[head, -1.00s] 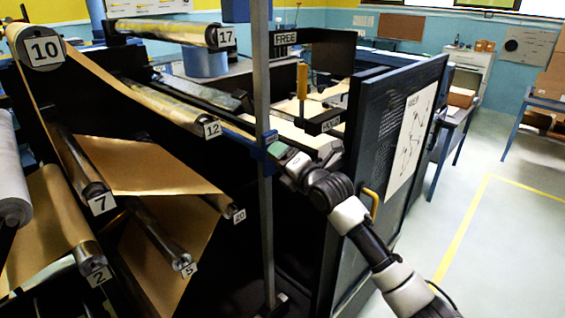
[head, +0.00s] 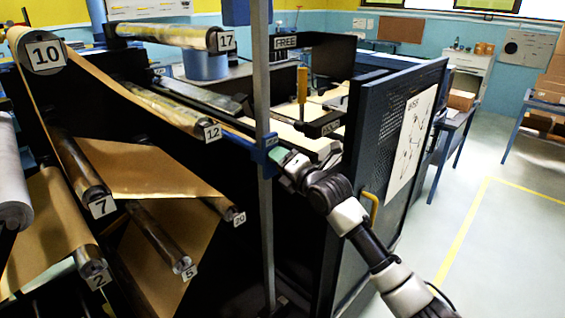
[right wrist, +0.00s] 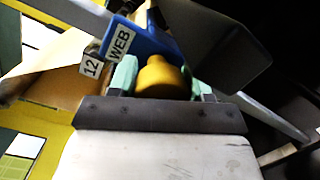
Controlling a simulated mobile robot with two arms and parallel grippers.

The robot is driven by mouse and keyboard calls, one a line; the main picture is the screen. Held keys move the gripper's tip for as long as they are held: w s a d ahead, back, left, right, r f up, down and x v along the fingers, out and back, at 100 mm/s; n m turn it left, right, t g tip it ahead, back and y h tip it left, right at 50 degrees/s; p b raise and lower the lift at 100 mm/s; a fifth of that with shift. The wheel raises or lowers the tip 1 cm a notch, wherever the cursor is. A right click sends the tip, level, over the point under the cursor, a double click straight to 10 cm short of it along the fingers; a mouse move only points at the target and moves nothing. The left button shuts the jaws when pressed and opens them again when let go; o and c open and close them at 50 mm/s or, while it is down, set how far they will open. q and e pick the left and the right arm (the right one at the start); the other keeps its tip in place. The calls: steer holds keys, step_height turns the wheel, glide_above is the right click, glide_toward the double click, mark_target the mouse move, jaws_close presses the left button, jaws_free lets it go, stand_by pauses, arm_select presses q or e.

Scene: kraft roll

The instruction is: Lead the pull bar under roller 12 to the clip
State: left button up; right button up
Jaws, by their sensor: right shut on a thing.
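My right gripper (head: 280,156) is shut on the yellow knob (right wrist: 160,78) of the blue pull bar (head: 263,151). In the right wrist view the pull bar (right wrist: 145,42) bears a WEB label, and the green fingers grip either side of the knob. Roller 12 (head: 178,110) ends just left of the bar, with its number plate close beside it. Brown kraft paper (right wrist: 50,70) shows behind the bar in the wrist view. An orange-handled piece (head: 302,84) stands beyond the gripper; I cannot tell whether it is the clip. My left gripper is out of view.
A grey upright post (head: 263,80) stands right at the bar. An open dark door (head: 385,150) is right of my arm. Rollers 7 (head: 80,175), 5 (head: 160,240) and 20 (head: 225,207) lie lower left.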

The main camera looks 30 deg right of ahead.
step_height(320, 180, up, 2)
steer(key=shift+r+p, duration=0.2)
steer(key=shift+p, duration=0.5)
steer(key=shift+d, duration=0.15)
